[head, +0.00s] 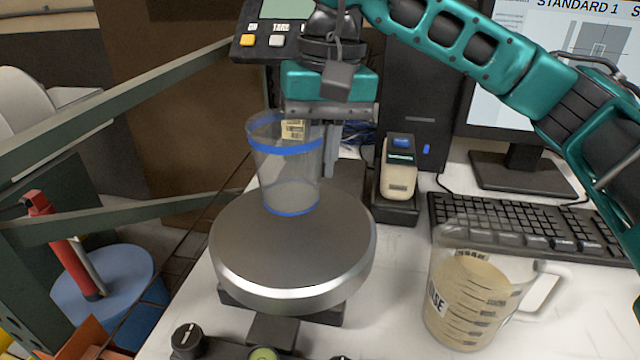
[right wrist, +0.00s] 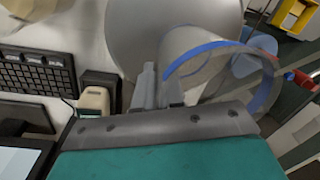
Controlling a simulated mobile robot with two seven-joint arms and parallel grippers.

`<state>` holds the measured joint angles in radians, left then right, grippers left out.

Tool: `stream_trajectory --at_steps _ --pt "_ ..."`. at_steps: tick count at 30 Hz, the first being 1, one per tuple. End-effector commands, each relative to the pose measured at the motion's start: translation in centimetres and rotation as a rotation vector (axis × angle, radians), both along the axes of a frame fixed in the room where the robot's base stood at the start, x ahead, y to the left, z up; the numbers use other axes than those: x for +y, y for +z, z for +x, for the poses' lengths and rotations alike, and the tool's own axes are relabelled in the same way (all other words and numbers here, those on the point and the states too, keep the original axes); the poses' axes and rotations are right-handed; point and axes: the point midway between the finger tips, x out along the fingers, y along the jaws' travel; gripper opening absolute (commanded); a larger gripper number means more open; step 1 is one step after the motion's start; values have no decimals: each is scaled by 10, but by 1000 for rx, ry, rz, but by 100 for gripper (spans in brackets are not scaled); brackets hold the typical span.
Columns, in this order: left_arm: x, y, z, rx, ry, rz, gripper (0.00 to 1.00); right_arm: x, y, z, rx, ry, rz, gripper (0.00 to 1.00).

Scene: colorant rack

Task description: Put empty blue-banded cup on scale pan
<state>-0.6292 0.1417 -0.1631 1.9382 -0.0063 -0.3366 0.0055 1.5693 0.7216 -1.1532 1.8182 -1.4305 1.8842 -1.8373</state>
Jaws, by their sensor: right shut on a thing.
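The clear cup with blue bands (head: 286,178) is upright and looks empty. It stands at or just above the back part of the round scale pan (head: 290,262); I cannot tell whether its base touches. My right gripper (head: 325,140) is shut on the cup's wall near the rim, from behind. In the right wrist view the cup's blue rim (right wrist: 200,50) shows beside the finger (right wrist: 150,88), with the pan (right wrist: 135,35) beyond it. My left gripper is not in view.
A clear jug of beige stuff (head: 468,300) stands right of the pan. A handheld scanner (head: 398,170) in its stand, a keyboard (head: 520,228) and a monitor (head: 520,150) are behind. The scale's display (head: 280,25) stands at the back. Black knobs (head: 187,340) lie in front.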

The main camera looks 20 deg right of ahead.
Motion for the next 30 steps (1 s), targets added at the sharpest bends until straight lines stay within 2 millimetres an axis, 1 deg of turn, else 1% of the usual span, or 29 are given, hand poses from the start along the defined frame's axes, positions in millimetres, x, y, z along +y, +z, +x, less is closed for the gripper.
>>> stream_trajectory --at_steps 4,9,11,17,21,22,27,30 --pt "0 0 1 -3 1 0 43 0 -15 0 2 0 -2 0" --pt "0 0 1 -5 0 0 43 0 -40 0 2 -1 -1 0" --pt "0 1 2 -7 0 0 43 0 -43 -1 1 0 -1 0" --pt "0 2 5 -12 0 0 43 0 -43 0 0 0 0 0" --pt "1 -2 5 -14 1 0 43 0 -47 0 0 0 0 0" --pt "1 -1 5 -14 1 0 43 0 -46 0 0 0 0 10" --pt "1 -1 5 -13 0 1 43 0 -45 0 0 0 0 26" --pt "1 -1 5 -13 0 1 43 0 -45 0 0 0 0 34"
